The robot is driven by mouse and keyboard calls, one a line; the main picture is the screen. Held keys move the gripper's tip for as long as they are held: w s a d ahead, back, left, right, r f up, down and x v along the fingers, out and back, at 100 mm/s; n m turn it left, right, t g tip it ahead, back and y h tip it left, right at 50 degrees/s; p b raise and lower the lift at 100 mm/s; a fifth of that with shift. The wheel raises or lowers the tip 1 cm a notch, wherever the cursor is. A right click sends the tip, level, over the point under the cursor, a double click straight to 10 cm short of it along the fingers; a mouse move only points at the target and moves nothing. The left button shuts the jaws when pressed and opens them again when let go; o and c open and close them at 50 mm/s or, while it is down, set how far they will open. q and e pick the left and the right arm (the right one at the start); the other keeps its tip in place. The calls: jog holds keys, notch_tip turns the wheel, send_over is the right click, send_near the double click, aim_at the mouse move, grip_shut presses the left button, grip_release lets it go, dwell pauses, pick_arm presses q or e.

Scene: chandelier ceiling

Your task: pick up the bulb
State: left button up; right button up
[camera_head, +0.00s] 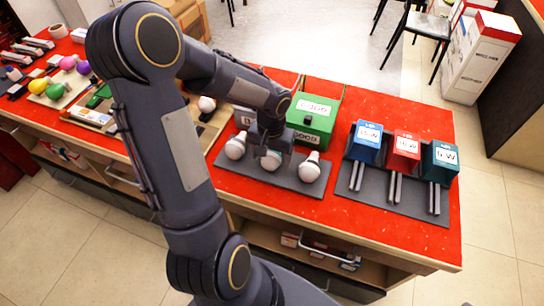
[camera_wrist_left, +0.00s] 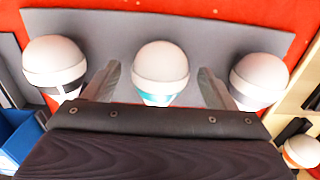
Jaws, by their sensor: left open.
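Three white bulbs stand in a row on a grey plate (camera_head: 254,180) on the red counter. In the head view they are the left bulb (camera_head: 235,147), the middle bulb (camera_head: 271,161) and the right bulb (camera_head: 310,168). My left gripper (camera_head: 272,148) is over the middle bulb and partly hides it. In the left wrist view the open fingers (camera_wrist_left: 160,72) stand on either side of the middle bulb (camera_wrist_left: 160,66), which has a teal band. The outer bulbs (camera_wrist_left: 55,65) (camera_wrist_left: 259,78) are outside the fingers. My right gripper is not in view.
A green box (camera_head: 314,112) stands behind the plate. Blue (camera_head: 365,140), red (camera_head: 403,151) and teal (camera_head: 440,161) boxes stand on a dark base to the right. Another bulb (camera_head: 206,104) and several coloured items lie to the left. Bare counter shows at the front right.

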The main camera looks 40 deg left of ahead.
pick_arm(q)
jog(key=c, duration=1.1)
jog(key=shift+o, duration=0.2)
